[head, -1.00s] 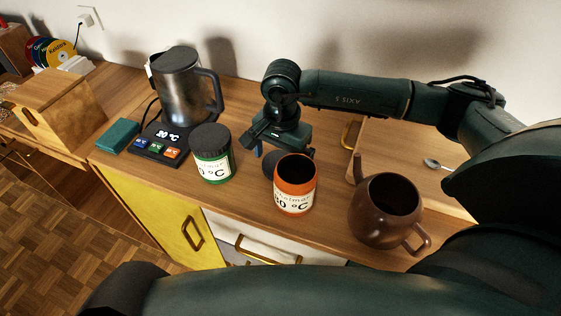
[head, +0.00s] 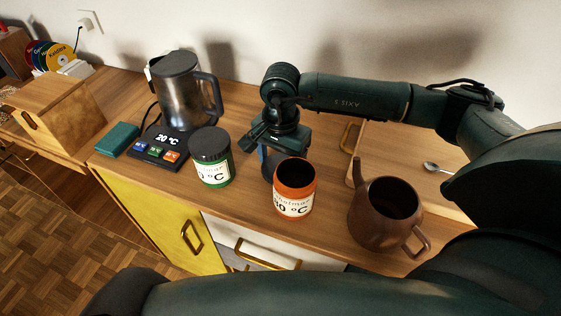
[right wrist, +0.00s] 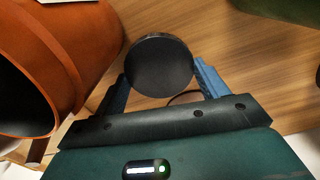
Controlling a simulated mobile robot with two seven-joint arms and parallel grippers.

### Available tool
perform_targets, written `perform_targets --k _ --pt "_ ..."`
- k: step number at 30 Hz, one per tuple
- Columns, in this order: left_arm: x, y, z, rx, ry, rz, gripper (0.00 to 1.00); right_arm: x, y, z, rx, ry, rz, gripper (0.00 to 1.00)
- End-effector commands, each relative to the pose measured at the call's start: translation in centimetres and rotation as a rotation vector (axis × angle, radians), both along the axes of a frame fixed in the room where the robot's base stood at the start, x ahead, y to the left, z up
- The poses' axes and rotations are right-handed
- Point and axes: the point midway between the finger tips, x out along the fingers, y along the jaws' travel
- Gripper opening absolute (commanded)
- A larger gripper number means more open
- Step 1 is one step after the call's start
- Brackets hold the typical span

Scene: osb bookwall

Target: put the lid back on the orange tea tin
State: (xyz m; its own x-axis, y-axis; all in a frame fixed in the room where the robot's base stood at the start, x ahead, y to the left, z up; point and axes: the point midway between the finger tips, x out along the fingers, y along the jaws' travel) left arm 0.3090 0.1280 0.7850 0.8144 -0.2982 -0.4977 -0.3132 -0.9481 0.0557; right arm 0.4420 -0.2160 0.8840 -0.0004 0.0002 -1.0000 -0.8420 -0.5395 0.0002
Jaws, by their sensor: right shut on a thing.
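The orange tea tin (head: 294,189) stands upright and open on the wooden counter, its dark inside showing. It also shows at the left of the right wrist view (right wrist: 60,50). My right gripper (head: 270,162) is just behind the tin in the head view, beside its back left edge. In the right wrist view its blue fingers (right wrist: 162,82) are shut on the round black lid (right wrist: 160,62), next to the tin. In the head view the lid is mostly hidden by the tin and gripper. My left gripper is not in view.
A green tin (head: 211,160) with its black lid on stands to the left. A brown teapot (head: 385,215) stands close on the right, before a wooden tray (head: 410,160) with a spoon. A kettle (head: 180,85) on its base and a teal box (head: 118,139) are further left.

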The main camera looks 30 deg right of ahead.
Motion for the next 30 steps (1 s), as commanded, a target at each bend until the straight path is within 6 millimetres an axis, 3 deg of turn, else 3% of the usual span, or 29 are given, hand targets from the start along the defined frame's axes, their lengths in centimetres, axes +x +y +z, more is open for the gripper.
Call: perform_targets --k 8,24,30 --pt "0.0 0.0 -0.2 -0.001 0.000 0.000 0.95 0.1 0.0 2.7 0.000 -0.005 0.000 0.51" --pt "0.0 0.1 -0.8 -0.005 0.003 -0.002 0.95 0.1 0.0 14.2 0.001 -0.005 -0.001 0.51" --pt "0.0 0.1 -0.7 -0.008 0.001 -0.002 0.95 0.1 0.0 16.9 0.002 -0.003 0.000 0.51"
